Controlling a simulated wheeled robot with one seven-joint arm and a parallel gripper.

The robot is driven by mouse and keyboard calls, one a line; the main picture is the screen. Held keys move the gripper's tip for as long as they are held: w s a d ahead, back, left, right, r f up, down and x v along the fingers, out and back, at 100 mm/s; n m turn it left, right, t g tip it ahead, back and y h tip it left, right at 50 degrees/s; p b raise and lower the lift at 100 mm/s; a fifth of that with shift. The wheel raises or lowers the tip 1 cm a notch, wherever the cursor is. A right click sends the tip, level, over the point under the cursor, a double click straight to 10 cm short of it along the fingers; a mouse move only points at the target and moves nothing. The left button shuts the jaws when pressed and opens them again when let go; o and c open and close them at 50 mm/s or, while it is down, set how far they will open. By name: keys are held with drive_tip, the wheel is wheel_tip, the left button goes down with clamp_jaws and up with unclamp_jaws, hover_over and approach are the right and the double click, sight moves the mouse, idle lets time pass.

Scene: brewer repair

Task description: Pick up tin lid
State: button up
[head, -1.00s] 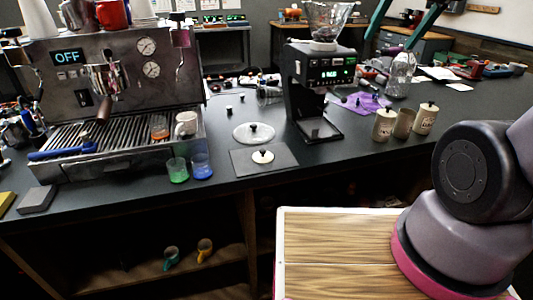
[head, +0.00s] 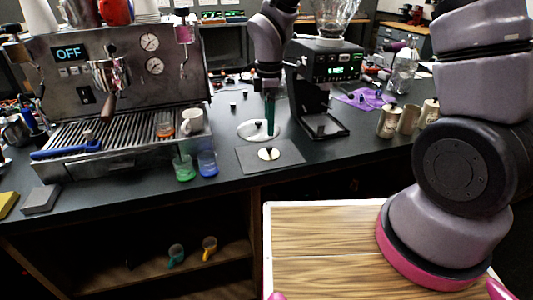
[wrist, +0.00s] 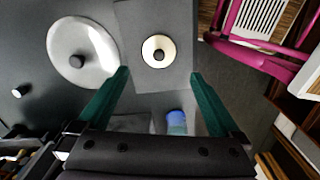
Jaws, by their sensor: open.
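The tin lid, a small cream disc with a black knob, lies on a dark grey mat (head: 290,152) near the counter's front edge; in the head view the lid (head: 263,155) is just below my gripper (head: 270,115). In the wrist view the lid (wrist: 153,52) lies flat, ahead of and between the green fingertips of my gripper (wrist: 159,75). My fingers are spread, empty and above the counter, not touching the lid. Three cream tins (head: 388,122) stand at the right; the middle one (head: 408,120) appears to have no lid.
A larger pale disc with a black knob (head: 246,130) lies behind the mat; it also shows left in the wrist view (wrist: 98,52). The grinder (head: 325,75) stands close right, the espresso machine (head: 120,80) left. Green (head: 184,168) and blue (head: 207,163) cups stand left of the mat.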

sight(269, 146)
wheel_tip(269, 146, down, 10)
drive_tip(key=shift+w+r, duration=0.1)
drive_tip(key=shift+r, duration=0.05)
idle(0.3)
